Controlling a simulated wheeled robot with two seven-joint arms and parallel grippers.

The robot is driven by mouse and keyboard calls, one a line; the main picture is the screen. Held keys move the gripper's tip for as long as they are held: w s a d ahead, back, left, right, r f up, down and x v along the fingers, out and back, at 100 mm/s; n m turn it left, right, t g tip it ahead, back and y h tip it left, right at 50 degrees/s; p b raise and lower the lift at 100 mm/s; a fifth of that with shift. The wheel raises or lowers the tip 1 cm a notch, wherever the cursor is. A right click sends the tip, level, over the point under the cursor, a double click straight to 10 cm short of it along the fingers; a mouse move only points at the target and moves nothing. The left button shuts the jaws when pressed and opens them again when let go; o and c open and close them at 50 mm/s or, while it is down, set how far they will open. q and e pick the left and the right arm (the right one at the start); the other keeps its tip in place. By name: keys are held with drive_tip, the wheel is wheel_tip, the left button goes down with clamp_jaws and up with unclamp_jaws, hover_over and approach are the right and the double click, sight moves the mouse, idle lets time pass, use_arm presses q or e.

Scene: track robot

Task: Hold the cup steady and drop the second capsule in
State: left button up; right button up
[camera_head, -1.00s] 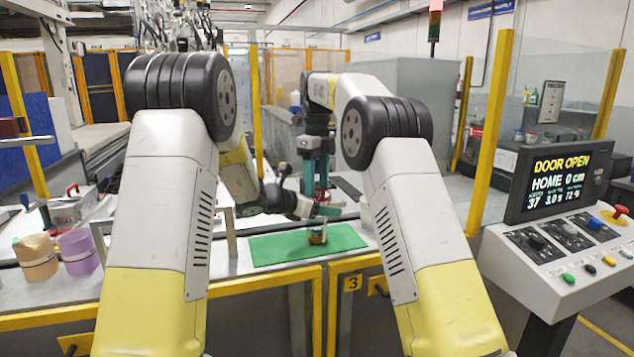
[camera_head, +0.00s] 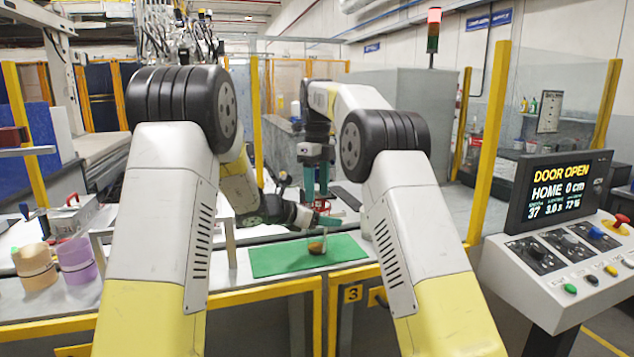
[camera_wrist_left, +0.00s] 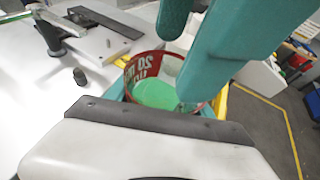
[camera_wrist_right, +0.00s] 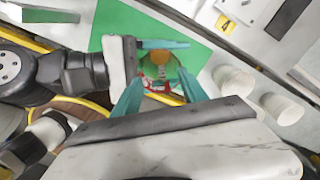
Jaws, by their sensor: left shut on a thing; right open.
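My left gripper (camera_head: 328,221) is shut on the cup (camera_wrist_left: 130,75), a clear cup with red print and a red rim in the left wrist view. The cup is above or on the green mat (camera_head: 265,262); I cannot tell if it touches. My right gripper (camera_wrist_right: 160,92) is open, its teal fingers close above the cup; they also show at the top of the left wrist view (camera_wrist_left: 198,30). A brownish-orange rounded thing (camera_wrist_right: 157,58) shows at the cup in the right wrist view; whether it lies inside is unclear. I cannot make out a capsule clearly.
A tan cup-shaped container (camera_head: 35,266) and a purple one (camera_head: 76,260) stand at the left of the bench. Two white cylinders (camera_wrist_right: 234,80) stand beside the mat. A control panel (camera_head: 567,255) stands at the right, its screen reading DOOR OPEN.

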drive_tip(key=shift+r, duration=2.6)
use_arm(q)
drive_tip(key=o, duration=1.6)
drive_tip(key=shift+o, duration=0.2)
drive_tip(key=shift+a+r, duration=0.1)
